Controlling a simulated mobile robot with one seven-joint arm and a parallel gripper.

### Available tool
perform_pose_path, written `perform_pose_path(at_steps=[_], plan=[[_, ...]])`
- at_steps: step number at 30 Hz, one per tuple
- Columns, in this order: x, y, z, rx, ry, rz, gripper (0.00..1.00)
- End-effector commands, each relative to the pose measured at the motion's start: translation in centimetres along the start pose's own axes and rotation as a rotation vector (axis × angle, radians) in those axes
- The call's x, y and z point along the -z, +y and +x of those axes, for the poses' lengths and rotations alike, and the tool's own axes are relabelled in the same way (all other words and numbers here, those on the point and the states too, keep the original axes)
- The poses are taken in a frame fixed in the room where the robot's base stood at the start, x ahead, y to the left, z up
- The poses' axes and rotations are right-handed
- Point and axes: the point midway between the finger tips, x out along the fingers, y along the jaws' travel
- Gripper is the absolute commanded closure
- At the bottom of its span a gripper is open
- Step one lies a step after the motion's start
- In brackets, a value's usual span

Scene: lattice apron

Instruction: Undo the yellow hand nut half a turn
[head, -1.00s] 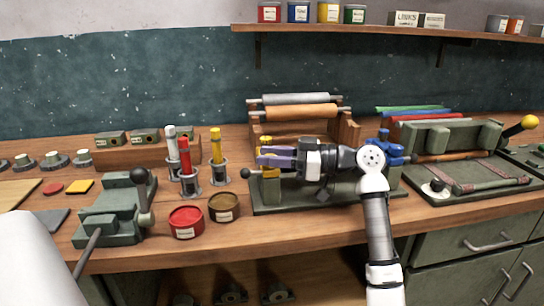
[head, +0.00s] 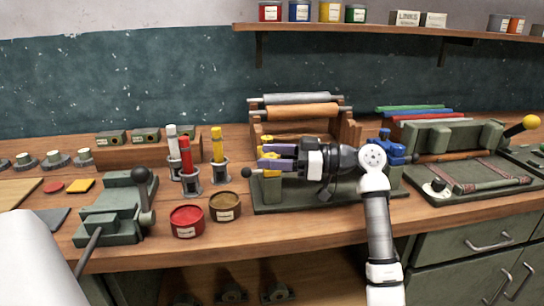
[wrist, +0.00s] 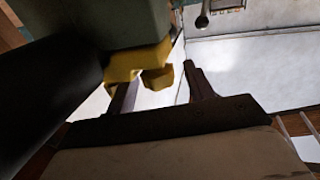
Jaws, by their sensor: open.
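The yellow hand nut (wrist: 150,68) shows in the wrist view as lobes under a grey-green block. In the head view, yellow (head: 270,174) shows at the left end of the green fixture (head: 330,202), largely hidden by my fingers. My gripper (head: 268,156) reaches in from the right, its purple-grey fingers spread one above the other at the nut. In the wrist view my gripper (wrist: 160,85) is open. One finger is partly behind the nut and the other stands apart on its right. I cannot tell whether either finger touches the nut.
A blue hand nut (head: 388,148) is at the fixture's right end, close to my arm. A black-knobbed lever (head: 247,173) sticks out left of the fixture. Red (head: 187,221) and brown (head: 224,207) tins stand front left. Rollers (head: 302,112) are behind.

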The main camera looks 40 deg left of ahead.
Motion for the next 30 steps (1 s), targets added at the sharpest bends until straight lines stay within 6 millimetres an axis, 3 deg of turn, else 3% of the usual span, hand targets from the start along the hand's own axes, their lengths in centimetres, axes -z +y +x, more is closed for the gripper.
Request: perform_pose_path(at_steps=[5, 12, 18, 24, 30], plan=[[-0.1, 0.1, -2.5, -0.004, 0.002, 0.0, 0.47], [-0.1, 0.1, -8.0, -0.004, 0.001, 0.0, 0.47], [-0.1, 0.0, -11.7, 0.0, 0.0, 0.0, 0.47], [-0.1, 0.0, -13.4, 0.0, 0.0, 0.001, 0.47], [0.0, 0.0, -13.6, 0.001, 0.0, 0.0, 0.47]])
